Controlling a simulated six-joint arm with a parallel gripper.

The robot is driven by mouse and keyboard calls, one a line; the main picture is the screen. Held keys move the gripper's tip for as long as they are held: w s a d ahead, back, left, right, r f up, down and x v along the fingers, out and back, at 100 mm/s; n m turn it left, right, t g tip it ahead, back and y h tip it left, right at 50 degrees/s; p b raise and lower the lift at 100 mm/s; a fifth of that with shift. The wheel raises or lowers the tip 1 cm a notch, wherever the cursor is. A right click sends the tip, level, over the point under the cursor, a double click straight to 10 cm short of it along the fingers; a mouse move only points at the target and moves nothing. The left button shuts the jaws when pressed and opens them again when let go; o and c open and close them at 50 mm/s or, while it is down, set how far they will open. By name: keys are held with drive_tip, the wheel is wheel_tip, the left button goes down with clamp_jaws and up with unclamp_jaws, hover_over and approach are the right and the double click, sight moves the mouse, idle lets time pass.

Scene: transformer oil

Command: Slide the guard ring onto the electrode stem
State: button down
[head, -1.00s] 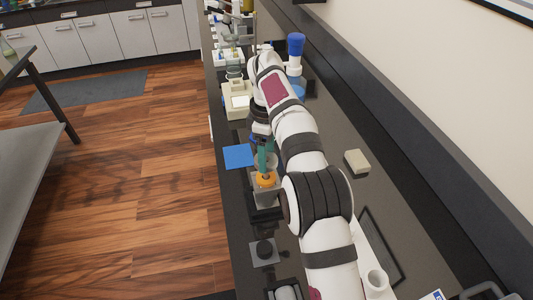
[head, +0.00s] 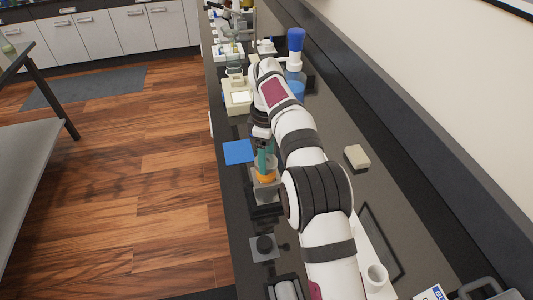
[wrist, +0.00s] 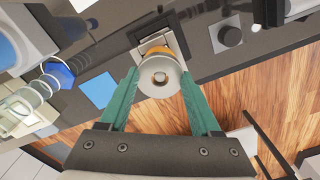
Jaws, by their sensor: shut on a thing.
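The guard ring (wrist: 147,77) is a pale grey metal disc with a round central hole. It lies between the green fingertips of my gripper (wrist: 160,85), which is shut on it. An orange round piece (wrist: 158,50) shows just past the ring's far edge, over a grey square base (wrist: 160,35). In the head view my gripper (head: 265,163) is above the orange piece (head: 265,178), and the ring hides part of its top. The electrode stem is not clearly visible. I cannot tell whether the ring is around it or only above it.
A blue square mat (head: 238,152) lies left of my gripper. A dark round knob on a grey plate (head: 264,247) stands nearer the camera. A beige block (head: 357,157) lies to the right. The bench's left edge is close by, with wooden floor beyond.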

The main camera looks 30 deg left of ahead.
drive_tip(key=shift+f, duration=1.25)
unclamp_jaws()
wheel_tip(320, 180, up, 8)
drive_tip(key=shift+f, duration=0.25)
